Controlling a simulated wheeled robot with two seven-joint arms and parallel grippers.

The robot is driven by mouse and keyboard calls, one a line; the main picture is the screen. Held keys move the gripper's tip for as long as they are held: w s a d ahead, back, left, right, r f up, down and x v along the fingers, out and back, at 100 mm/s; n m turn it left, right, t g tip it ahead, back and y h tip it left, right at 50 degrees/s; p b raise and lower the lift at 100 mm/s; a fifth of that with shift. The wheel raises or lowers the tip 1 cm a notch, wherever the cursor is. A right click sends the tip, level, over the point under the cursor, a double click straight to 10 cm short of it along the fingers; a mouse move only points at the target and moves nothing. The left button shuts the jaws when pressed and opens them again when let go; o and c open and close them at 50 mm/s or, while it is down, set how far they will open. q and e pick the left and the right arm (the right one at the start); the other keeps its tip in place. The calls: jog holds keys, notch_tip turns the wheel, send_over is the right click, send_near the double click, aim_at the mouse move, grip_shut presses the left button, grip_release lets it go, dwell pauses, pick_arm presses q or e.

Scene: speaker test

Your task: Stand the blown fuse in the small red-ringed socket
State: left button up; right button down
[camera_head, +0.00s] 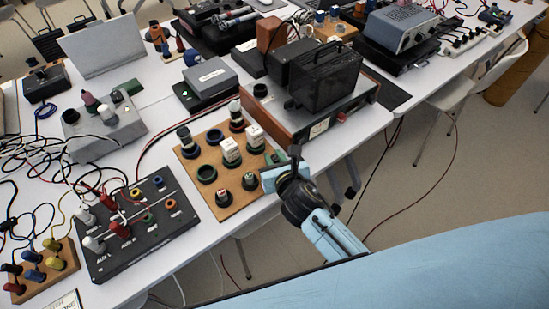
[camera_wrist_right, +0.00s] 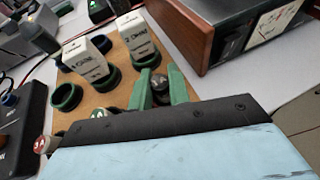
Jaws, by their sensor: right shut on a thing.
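The wooden board (camera_head: 239,203) carries round sockets and fuses. Two white lettered fuses stand in green rings, one at the board's middle (camera_head: 231,150) and one nearer its right edge (camera_head: 255,137). Two small dark fuses with marked tops, one at the front (camera_head: 221,197) and one right of it (camera_head: 249,181), stand on the board. My right gripper (camera_head: 271,160) is over the board's right edge. In the right wrist view its green fingers (camera_wrist_right: 160,76) are shut on a small dark cylinder (camera_wrist_right: 158,88). I cannot tell whether this is the blown fuse. No red ring shows clearly. My left gripper is out of view.
A wood-sided instrument (camera_head: 300,130) stands close behind my right gripper. A black panel (camera_head: 150,237) with knobs and plugs lies left of the board. Green ring sockets stand empty, one at the board's left (camera_head: 207,173). Cables cover the table's left.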

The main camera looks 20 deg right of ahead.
jog(key=shift+f, duration=0.4)
jog(key=c, duration=1.4)
grip_release()
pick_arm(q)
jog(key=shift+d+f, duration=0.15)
pick_arm(e)
jog(key=shift+o, duration=0.4)
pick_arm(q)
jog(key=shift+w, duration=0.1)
pick_arm(e)
jog(key=shift+r, duration=0.15)
jog(key=shift+r, duration=0.35)
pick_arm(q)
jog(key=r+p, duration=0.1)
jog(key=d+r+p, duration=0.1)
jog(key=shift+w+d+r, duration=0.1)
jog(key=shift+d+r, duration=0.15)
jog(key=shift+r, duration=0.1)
pick_arm(e)
jog(key=v, duration=1.2)
